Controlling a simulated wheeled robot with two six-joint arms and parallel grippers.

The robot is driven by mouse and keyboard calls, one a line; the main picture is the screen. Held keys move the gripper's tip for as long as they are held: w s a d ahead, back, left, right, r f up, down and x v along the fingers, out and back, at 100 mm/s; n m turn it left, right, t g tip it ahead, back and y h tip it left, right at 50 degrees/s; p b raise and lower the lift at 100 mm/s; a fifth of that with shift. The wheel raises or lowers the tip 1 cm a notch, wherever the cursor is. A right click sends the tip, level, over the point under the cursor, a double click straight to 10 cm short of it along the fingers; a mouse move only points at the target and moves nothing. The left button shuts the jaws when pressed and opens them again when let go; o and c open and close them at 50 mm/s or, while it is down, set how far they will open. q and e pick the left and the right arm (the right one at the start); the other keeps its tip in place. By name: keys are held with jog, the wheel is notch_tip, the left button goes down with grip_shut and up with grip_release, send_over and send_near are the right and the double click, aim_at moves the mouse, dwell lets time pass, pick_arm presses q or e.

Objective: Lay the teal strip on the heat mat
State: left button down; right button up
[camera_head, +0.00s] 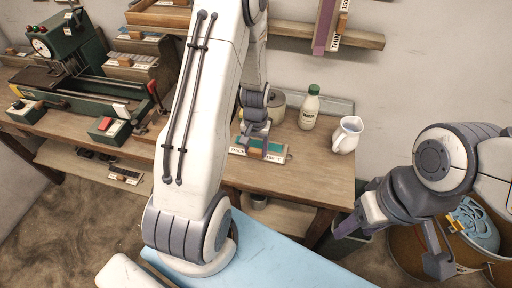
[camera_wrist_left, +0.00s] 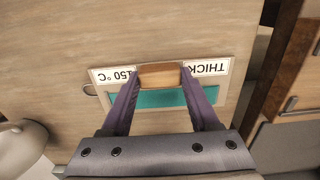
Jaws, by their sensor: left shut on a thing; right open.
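The teal strip (camera_head: 268,146) is on a pale plate with white labels reading "THICK" and "150 °C" and a small wooden block. It is at the right part of the wooden bench, and the left wrist view shows its teal band (camera_wrist_left: 160,98) close up. My left gripper (camera_head: 262,150) is shut on the wooden block (camera_wrist_left: 160,75), one finger on each side. I cannot tell whether the plate touches the bench. My right gripper (camera_head: 394,246) is open and empty, right of the bench. I cannot make out a heat mat; my left arm hides part of the bench.
A green-capped bottle (camera_head: 309,108) and a white jug (camera_head: 346,135) stand on the bench right of the strip. A round pot (camera_head: 276,105) is behind it. A green winding machine (camera_head: 75,70) stands at the left. A basket (camera_head: 408,250) is on the floor at right.

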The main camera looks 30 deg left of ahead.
pick_arm(q)
jog(key=shift+c, duration=0.6)
grip_release()
jog(key=shift+f, duration=0.1)
